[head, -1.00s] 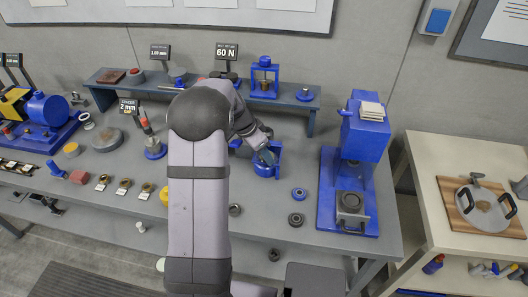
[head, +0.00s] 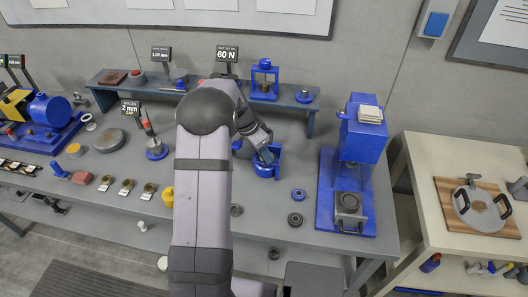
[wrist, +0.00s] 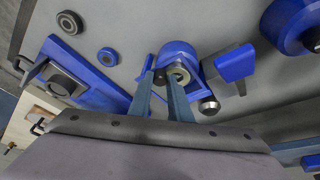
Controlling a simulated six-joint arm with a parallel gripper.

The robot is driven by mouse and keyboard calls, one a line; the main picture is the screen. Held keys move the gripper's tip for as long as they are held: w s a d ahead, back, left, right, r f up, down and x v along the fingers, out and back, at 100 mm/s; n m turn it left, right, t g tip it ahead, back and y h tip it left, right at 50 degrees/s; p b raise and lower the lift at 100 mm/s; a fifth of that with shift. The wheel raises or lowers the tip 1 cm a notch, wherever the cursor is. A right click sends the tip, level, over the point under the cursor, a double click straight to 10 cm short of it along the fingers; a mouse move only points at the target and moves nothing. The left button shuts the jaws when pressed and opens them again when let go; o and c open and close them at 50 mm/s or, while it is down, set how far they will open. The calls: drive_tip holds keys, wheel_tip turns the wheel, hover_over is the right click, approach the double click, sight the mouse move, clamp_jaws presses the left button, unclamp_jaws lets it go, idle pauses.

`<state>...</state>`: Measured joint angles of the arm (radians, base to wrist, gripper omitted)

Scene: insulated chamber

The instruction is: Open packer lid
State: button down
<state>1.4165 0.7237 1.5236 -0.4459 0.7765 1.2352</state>
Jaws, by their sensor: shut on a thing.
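A small blue device, which looks like the packer (head: 265,170), stands on the grey bench near the middle. In the wrist view the packer (wrist: 178,50) shows a rounded blue body, a round metal fitting and a blue flap-like plate (wrist: 236,64) beside it. My gripper (head: 266,156) reaches down to the packer. In the wrist view my gripper (wrist: 161,82) has its two fingers close together at the packer, shut on a small part beside the round fitting. The fingers hide most of that part, so I cannot tell whether the lid is raised.
A tall blue press (head: 357,150) stands to the right. A blue-rimmed ring (head: 298,195) and a dark ring (head: 295,219) lie on the bench before it. A raised shelf (head: 200,92) runs behind the packer. Several small parts lie to the left.

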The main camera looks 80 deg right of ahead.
drive_tip(key=shift+d+r+y+p, duration=0.3)
drive_tip(key=shift+r+y+p, duration=0.15)
drive_tip(key=shift+p, duration=0.4)
drive_tip(key=shift+d+r+y+p, duration=0.35)
drive_tip(key=shift+r+p, duration=0.2)
drive_tip(key=shift+p, duration=0.25)
drive_tip(key=shift+d+r+n+y+p, duration=0.3)
drive_tip(key=shift+d+r+y+p, duration=0.2)
drive_tip(key=shift+y+p, duration=0.45)
drive_tip(key=c, duration=1.6)
unclamp_jaws()
drive_tip(key=shift+c, duration=0.2)
drive_tip(key=shift+a, duration=0.1)
drive_tip(key=shift+r, duration=0.1)
drive_tip(key=b+v, duration=0.2)
drive_tip(key=v, duration=0.5)
drive_tip(key=shift+o, duration=0.3)
drive_tip(key=shift+r, duration=0.1)
